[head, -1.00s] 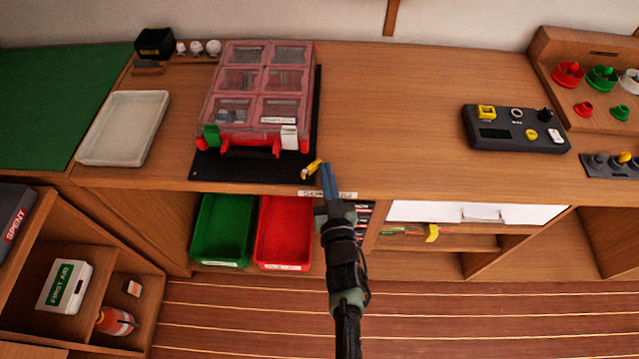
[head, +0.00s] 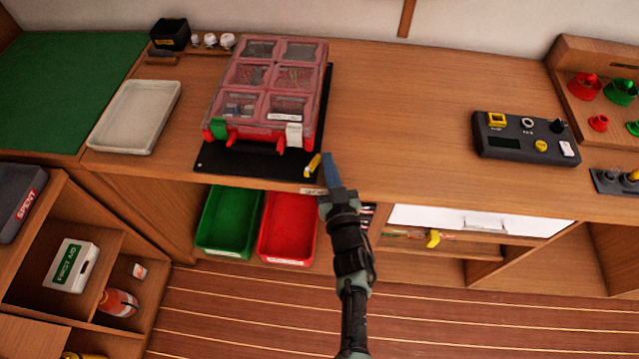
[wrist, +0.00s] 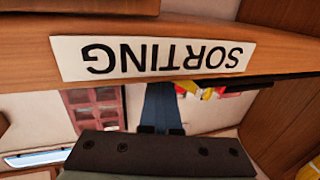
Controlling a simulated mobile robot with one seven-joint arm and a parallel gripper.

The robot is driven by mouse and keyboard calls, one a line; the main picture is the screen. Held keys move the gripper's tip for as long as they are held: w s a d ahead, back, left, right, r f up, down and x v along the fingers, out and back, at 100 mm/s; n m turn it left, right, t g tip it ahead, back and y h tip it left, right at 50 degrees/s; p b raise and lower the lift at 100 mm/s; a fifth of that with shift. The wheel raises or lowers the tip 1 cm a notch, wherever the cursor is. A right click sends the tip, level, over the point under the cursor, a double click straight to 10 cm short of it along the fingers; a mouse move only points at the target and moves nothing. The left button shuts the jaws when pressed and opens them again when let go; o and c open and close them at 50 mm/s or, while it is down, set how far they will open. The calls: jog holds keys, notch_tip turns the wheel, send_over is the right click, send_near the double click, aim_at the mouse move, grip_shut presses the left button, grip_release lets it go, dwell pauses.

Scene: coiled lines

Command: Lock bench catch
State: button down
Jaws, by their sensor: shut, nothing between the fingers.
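A small yellow lever (head: 312,166), which looks like the bench catch, sits at the front right corner of the black mat (head: 250,160), by the bench's front edge. It slants up and to the right in the head view. My gripper (head: 328,160) has its blue fingers shut and empty, just right of the lever. Whether they touch it I cannot tell. In the wrist view the shut fingers (wrist: 160,105) point past the upside-down SORTING label (wrist: 155,55) on the bench edge. The lever cannot be made out surely there.
A clear-lidded red case (head: 265,90) with a green latch and a white latch stands on the mat. Green (head: 228,220) and red (head: 287,225) bins sit under the bench. A dark control box (head: 525,138) is at right. The bench top between case and box is clear.

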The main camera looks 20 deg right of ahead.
jog(key=shift+w+n+y, duration=0.25)
jog(key=shift+n+y, duration=0.25)
jog(key=shift+y, duration=0.2)
dwell(1.3)
